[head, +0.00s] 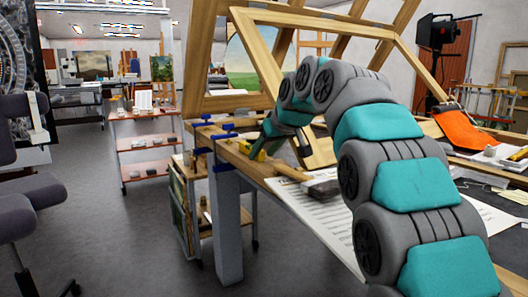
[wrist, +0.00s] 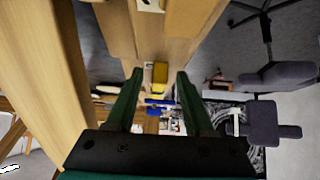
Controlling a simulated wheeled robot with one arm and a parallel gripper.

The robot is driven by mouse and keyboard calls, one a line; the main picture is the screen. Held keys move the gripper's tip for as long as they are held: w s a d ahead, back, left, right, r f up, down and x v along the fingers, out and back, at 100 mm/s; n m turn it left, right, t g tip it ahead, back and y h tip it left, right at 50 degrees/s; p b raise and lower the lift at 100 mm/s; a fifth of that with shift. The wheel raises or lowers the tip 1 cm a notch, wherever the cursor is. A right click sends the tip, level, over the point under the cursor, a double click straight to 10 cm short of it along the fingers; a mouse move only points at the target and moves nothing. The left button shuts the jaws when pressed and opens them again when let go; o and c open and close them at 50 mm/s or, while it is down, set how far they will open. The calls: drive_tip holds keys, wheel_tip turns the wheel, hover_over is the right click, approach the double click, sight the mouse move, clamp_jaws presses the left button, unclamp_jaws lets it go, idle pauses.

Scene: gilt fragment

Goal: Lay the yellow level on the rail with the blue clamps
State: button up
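The yellow level (head: 260,155) lies on the wooden bench top in the head view, close below my gripper (head: 266,143), which partly hides it. In the wrist view the yellow level (wrist: 160,73) shows between and just beyond the tips of my gripper (wrist: 160,75). The two green fingers are spread apart, with visible gaps to the level. Blue clamps (head: 222,167) sit at the left end of the bench, on and around a wooden rail (head: 203,133). A blue clamp (wrist: 158,101) also shows between the fingers in the wrist view.
A large wooden frame (head: 262,50) leans over the bench behind my arm. A wide brush (head: 322,187) and a printed sheet (head: 312,212) lie nearer on the bench. A shelf cart (head: 143,145) stands at the back left. A dark chair (head: 25,190) is at far left, with open floor between.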

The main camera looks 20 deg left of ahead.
drive_tip(key=shift+r, duration=0.1)
drive_tip(key=shift+r, duration=0.2)
drive_tip(key=v, duration=1.1)
drive_tip(key=shift+s+d+r, duration=0.1)
drive_tip(key=shift+d+r, duration=0.1)
drive_tip(key=shift+s+d, duration=0.1)
